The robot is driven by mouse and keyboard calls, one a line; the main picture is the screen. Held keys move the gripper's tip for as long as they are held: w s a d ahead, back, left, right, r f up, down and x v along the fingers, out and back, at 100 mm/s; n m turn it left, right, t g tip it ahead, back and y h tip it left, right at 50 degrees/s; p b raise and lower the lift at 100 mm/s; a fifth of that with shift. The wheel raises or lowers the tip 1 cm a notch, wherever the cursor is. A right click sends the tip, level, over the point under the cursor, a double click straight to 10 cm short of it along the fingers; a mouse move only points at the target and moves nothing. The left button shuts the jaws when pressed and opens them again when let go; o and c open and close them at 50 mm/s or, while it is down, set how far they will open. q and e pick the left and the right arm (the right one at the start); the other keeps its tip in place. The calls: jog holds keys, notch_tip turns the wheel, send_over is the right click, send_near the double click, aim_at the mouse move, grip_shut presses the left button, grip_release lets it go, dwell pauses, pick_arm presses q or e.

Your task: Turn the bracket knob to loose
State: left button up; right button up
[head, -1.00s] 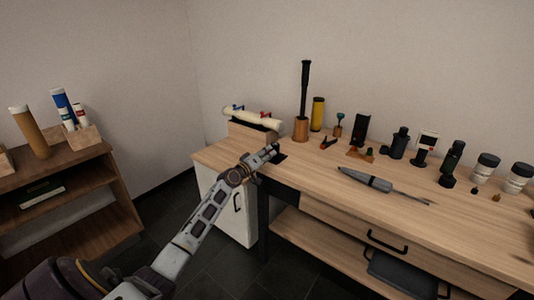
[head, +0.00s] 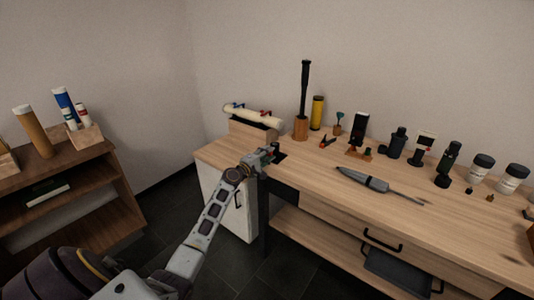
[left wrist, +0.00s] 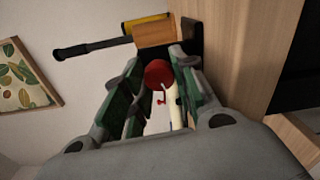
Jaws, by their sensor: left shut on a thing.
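My left gripper (head: 270,154) is at the near left corner of the workbench, beside a black bracket (head: 280,155). In the left wrist view its green-lined fingers (left wrist: 158,84) stand on either side of a round red knob (left wrist: 158,72), and the gripper is shut on it. The fingers hide the knob's sides, and I cannot read any loose or tight mark. A dark part, likely the bracket, shows behind the right finger. My right gripper is in neither view.
A black-handled tool stands in a wooden holder (head: 301,128). A grey pen-like tool (head: 364,179) lies on the workbench (head: 310,170). A shelf (head: 70,170) stands at left.

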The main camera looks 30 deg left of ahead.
pick_arm(q)
jog(key=shift+n, duration=0.5)
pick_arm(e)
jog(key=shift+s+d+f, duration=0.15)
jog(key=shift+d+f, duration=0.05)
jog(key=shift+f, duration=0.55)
pick_arm(q)
jog(key=o, duration=1)
jog(key=shift+a, duration=0.1)
jog(key=shift+f, duration=0.1)
jog(key=shift+s, duration=0.1)
jog(key=shift+s+f, duration=0.1)
jog(key=shift+s, duration=0.05)
jog(key=shift+s+a, duration=0.1)
jog(key=shift+s, duration=1.8)
jog(key=shift+s+a+r, duration=0.1)
jog(key=shift+s+r, duration=0.05)
jog(key=shift+s, duration=0.8)
jog(key=shift+s+a+r, duration=0.1)
jog(key=shift+s, duration=0.85)
